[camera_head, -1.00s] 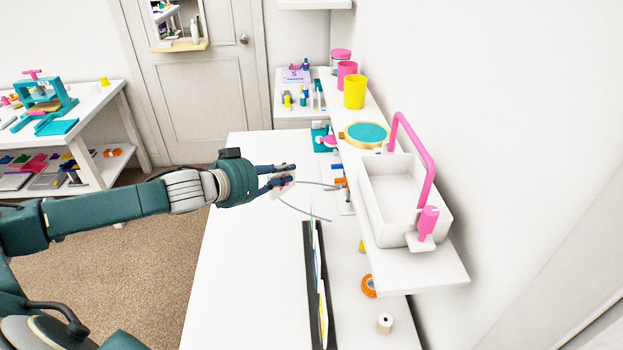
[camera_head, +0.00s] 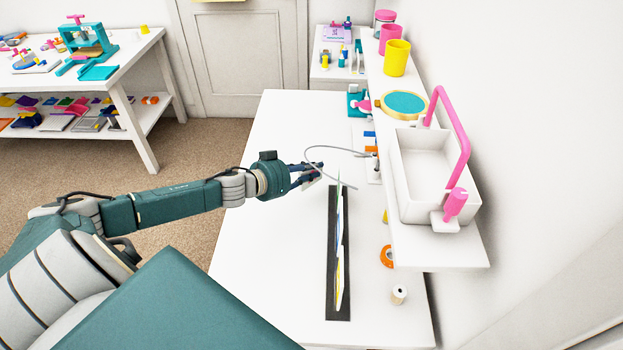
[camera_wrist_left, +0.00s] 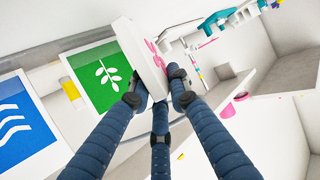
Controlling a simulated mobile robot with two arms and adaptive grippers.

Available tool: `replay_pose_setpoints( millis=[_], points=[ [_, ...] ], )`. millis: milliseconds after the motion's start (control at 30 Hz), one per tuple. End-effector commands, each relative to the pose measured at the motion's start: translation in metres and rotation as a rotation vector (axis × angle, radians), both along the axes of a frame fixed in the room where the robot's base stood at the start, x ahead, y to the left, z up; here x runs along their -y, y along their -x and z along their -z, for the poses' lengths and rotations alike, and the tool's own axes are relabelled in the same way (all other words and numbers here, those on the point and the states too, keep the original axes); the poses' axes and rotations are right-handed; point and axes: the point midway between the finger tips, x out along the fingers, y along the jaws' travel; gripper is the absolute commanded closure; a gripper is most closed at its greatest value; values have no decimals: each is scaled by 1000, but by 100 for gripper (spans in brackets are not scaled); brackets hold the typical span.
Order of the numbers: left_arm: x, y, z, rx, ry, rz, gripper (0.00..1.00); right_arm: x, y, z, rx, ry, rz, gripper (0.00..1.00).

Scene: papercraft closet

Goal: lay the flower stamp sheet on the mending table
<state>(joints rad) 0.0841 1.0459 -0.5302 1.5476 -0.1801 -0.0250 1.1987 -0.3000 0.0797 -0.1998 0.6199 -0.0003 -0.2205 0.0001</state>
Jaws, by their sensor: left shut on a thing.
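My left gripper (camera_head: 307,172) is shut on a thick white sheet, held on edge above the near white table (camera_head: 270,235). In the left wrist view the sheet (camera_wrist_left: 140,58) is between the fingers (camera_wrist_left: 160,88) and shows part of a pink print, which fits the flower stamp sheet. Most of its face is turned away. A dark rack (camera_head: 338,290) with standing sheets is on the table, just below the gripper in the picture. Beside the held sheet, a green leaf sheet (camera_wrist_left: 92,92) and a blue wave sheet (camera_wrist_left: 18,118) show. I cannot tell which table is the mending table.
A shelf with a white sink (camera_head: 425,170) and pink tap runs along the right wall. Orange tape (camera_head: 387,257) and a white spool (camera_head: 398,294) lie on the table's right side. Another white table (camera_head: 85,70) with a teal press stands at left. The near table's left part is clear.

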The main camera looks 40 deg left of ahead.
Motion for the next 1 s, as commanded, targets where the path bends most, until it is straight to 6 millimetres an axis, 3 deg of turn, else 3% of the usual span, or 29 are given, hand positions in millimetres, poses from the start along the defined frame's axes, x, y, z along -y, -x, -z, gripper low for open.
replay_pose_setpoints(
  millis=[300, 700, 733, 800, 1000],
  points=[
    [0, 0, 37, 1, 1, -1, 100, 0, 0, 2, 0, 0, 0, 60],
    [0, 0, 43, 0, 1, 0, 100, 0, 0, 4, 1, 0, 0, 60],
    [0, 0, 43, 0, 0, 0, 79, 0, 0, 3, 1, 0, 0, 60],
    [0, 0, 42, 0, 0, 0, 65, 0, 0, 3, 1, 0, 0, 60],
    [0, 0, 42, 0, 0, 0, 64, 0, 0, 3, 1, 0, 0, 60]
  ],
)
